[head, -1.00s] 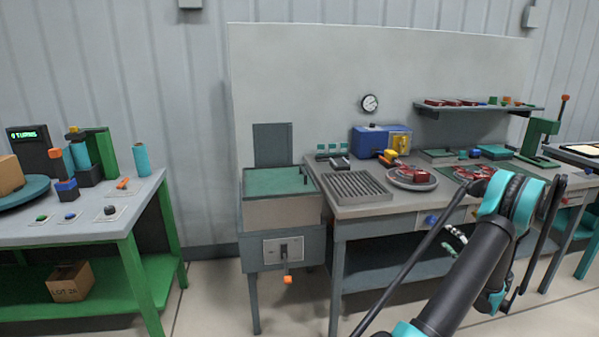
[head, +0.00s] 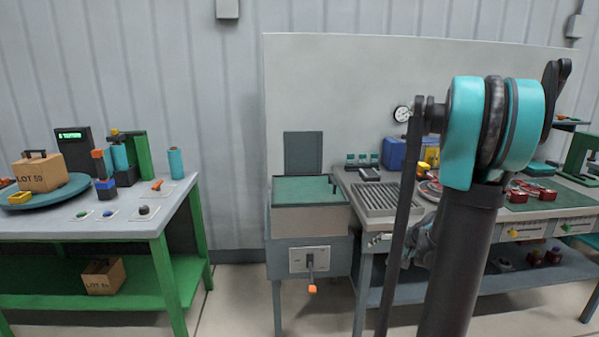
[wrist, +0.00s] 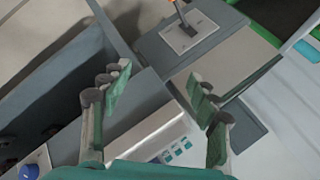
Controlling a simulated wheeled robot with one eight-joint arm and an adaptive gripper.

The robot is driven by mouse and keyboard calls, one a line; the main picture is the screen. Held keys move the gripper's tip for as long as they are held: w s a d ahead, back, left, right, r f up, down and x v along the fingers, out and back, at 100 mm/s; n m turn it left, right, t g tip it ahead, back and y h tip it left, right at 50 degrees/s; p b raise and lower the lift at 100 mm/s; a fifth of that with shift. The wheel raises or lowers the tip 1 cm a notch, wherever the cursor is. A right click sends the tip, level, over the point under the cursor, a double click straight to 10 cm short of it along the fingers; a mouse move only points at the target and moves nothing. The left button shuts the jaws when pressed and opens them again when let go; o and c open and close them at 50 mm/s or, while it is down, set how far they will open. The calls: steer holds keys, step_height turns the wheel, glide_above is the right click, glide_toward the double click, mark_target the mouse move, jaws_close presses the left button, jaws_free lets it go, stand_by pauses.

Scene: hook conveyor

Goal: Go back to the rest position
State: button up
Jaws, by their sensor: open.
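My gripper (wrist: 160,98) is open in the wrist view, with its two green-and-grey fingers wide apart and nothing between them. It points down past the front of the grey workbench and the lever cabinet (wrist: 215,62). In the head view my arm stands nearly upright at right of centre, its black and teal elbow high up. The gripper is mostly hidden behind the arm there, low near the bench's front edge.
The grey bench (head: 357,205) carries a ribbed tray (head: 385,197) and a blue box. An orange-tipped lever (head: 311,275) sticks out from the cabinet front. A green table (head: 150,228) with a LOT 59 carton (head: 40,174) stands left. Floor shows between them.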

steer(key=s+a+f+n+g+h, duration=0.1)
steer(key=s+a+n+h, duration=0.1)
steer(key=s, duration=0.9)
steer(key=s+a+f+n+g+h, duration=0.2)
steer(key=s+a+n, duration=0.2)
steer(key=s, duration=0.8)
steer(key=a, duration=0.2)
steer(key=shift+s+a+f+n, duration=0.2)
steer(key=shift+a+f+n, duration=0.1)
steer(key=shift+a, duration=0.1)
